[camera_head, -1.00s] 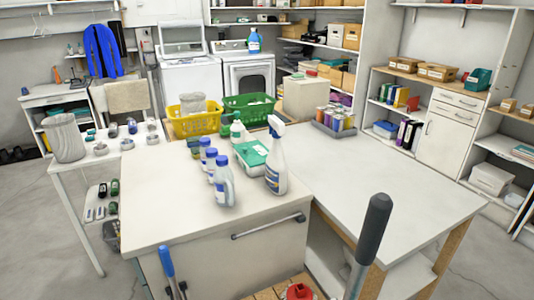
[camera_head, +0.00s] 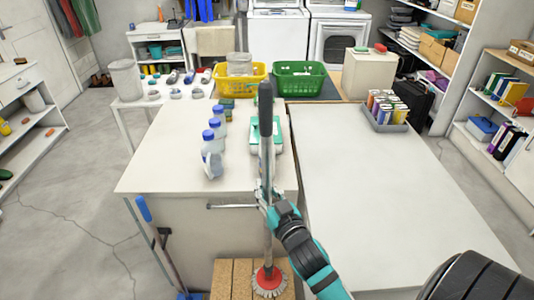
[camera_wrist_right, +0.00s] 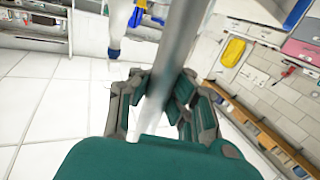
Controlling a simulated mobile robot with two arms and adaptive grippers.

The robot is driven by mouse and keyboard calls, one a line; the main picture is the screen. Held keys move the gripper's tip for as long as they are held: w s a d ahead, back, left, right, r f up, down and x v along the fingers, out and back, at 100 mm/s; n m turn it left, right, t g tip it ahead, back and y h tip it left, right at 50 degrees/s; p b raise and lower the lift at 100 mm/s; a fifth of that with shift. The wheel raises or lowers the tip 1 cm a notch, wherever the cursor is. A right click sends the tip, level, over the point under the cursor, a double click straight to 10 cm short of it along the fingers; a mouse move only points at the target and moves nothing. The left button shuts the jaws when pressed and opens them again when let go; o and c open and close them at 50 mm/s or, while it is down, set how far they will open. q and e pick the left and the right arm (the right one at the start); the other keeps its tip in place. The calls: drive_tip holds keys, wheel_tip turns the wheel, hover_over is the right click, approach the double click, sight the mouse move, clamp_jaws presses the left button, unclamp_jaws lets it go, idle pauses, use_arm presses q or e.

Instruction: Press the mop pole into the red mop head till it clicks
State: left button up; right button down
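The mop pole (camera_head: 267,230), grey with a dark grip on top, stands near upright in the middle of the head view. Its lower end meets the red mop head (camera_head: 268,278). The mop head has pale bristles and rests on a slatted wooden surface. I cannot tell whether the pole is fully seated in it. My right gripper (camera_head: 266,194) is around the pole at mid-height. In the right wrist view the pole (camera_wrist_right: 185,45) passes between the fingers (camera_wrist_right: 160,92), which close on it. My left gripper is not in view.
A white worktop (camera_head: 165,165) stands just behind the pole, with blue-capped bottles (camera_head: 212,150) and a green-and-white box on it. A blue-handled tool (camera_head: 143,208) leans at the front left. A right-hand table (camera_head: 380,190) carries a tray of cans. The floor at left is clear.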

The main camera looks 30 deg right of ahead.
drive_tip(key=w+d+r+h+p, duration=0.1)
drive_tip(key=w+d+r, duration=0.2)
use_arm(q)
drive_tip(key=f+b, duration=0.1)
drive_tip(key=b, duration=0.1)
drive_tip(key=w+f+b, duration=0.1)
drive_tip(key=b, duration=0.1)
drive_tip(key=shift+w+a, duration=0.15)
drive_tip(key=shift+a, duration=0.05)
use_arm(e)
drive_tip(key=shift+m, duration=0.4)
wheel_tip(320, 180, down, 6)
drive_tip(key=shift+a+r, duration=0.1)
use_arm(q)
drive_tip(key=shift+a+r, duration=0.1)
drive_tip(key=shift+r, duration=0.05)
use_arm(e)
drive_tip(key=shift+f, duration=0.2)
idle(0.5)
use_arm(q)
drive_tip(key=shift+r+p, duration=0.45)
drive_tip(key=shift+p, duration=0.15)
idle(0.4)
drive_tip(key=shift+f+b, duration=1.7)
use_arm(e)
drive_tip(key=shift+f, duration=2.45)
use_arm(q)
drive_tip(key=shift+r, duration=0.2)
use_arm(e)
drive_tip(key=shift+f, duration=0.3)
